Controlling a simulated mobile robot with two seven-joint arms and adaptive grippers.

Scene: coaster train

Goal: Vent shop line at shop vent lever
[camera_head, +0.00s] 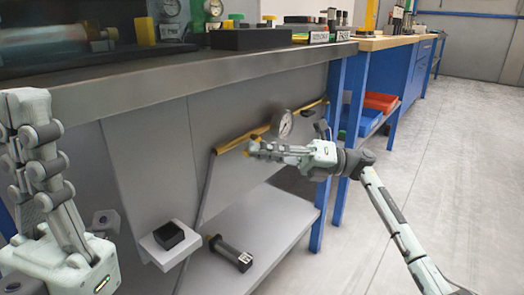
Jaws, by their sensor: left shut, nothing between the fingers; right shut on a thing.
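A brass-coloured line (235,143) runs along the grey front panel under the bench, with a round white gauge (283,124) on it. My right gripper (254,148) reaches in from the right in front of the panel, just below the line and left of the gauge. It is shut on a small yellow piece at its fingertips, which looks like the shop vent lever; the fingers hide most of it. A dark handle-like part (321,130) shows right of the gauge. My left gripper (28,108) is shut and empty at the left edge, pointing up, away from the line.
The bench top (150,75) overhangs the panel. A white holder with a black block (170,236) juts out low in front. A black cylinder (231,253) lies on the lower shelf (270,215). Red (380,102) and blue (369,123) bins sit beyond. Floor at right is clear.

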